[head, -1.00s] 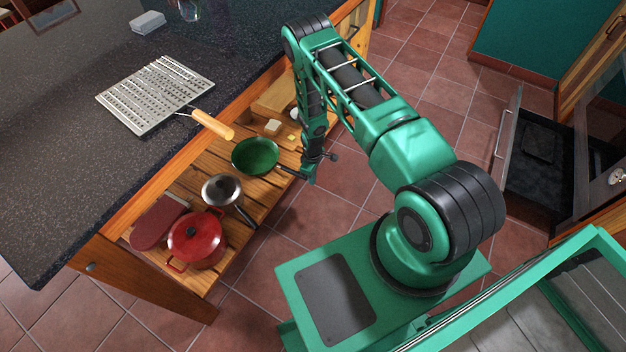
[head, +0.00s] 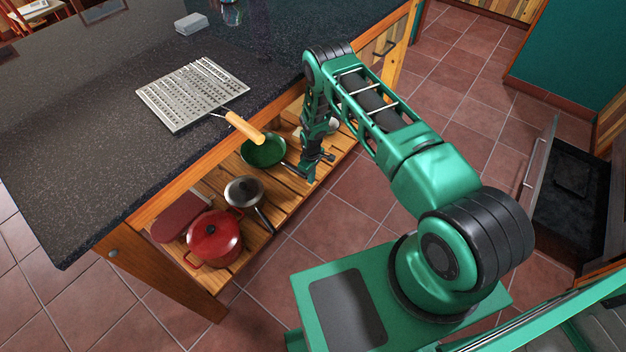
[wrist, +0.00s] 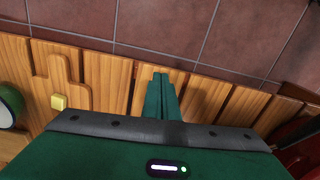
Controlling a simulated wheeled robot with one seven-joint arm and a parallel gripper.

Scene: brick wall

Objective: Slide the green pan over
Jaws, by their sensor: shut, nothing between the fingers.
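The green pan (head: 264,151) sits on the slatted wooden shelf (head: 291,197) under the counter, between the lidded saucepan and my gripper. Its upper part is partly covered by a wooden handle reaching over the counter edge. Its dark handle points toward my gripper (head: 311,177), which is low over the shelf at its front edge, close to the handle end. I cannot tell if they touch. In the wrist view, my gripper's fingers (wrist: 160,90) are together and empty above the slats. I cannot make out the green pan there; my gripper's body hides much of the shelf.
A lidded saucepan (head: 245,191) and a red pot (head: 214,238) stand left of the pan. Tiled floor is open beyond the shelf.

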